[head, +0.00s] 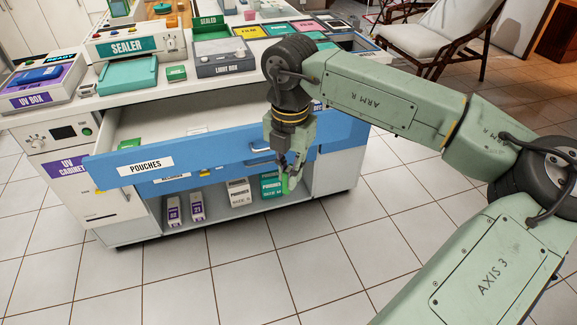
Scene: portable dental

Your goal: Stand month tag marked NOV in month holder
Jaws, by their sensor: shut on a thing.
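My gripper (287,181) hangs pointing down in front of the open blue-fronted drawer. I cannot pick out the month holder for sure; my arm hides part of the counter's right end.
The blue drawer labelled POUCHES (146,166) stands open below the counter. Boxes, including a white carton (239,191), stand on the low shelf. The counter holds a sealer (127,47), a light box (223,60) and a UV box (38,92). The tiled floor (215,275) in front is clear.

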